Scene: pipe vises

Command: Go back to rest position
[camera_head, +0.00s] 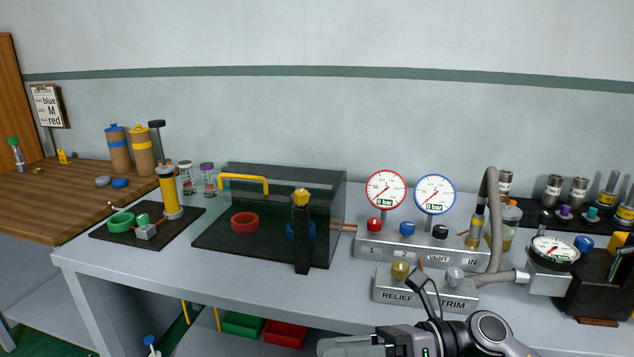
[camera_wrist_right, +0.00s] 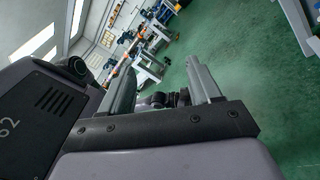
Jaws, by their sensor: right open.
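My right gripper (camera_wrist_right: 163,82) shows in the right wrist view with its two fingers spread apart and nothing between them. The wrist view looks across the room, with green floor beyond the fingers. In the head view part of my right arm (camera_head: 487,335) is at the bottom edge, in front of the grey bench (camera_head: 290,290). My left gripper is not in view.
A valve block with two gauges (camera_head: 386,190) (camera_head: 435,194), both marked 0 bar, stands near the arm. A grey hose (camera_head: 493,215) rises behind the relief/trim block (camera_head: 425,293). A dark transparent guard box (camera_head: 320,200) stands at the bench's middle.

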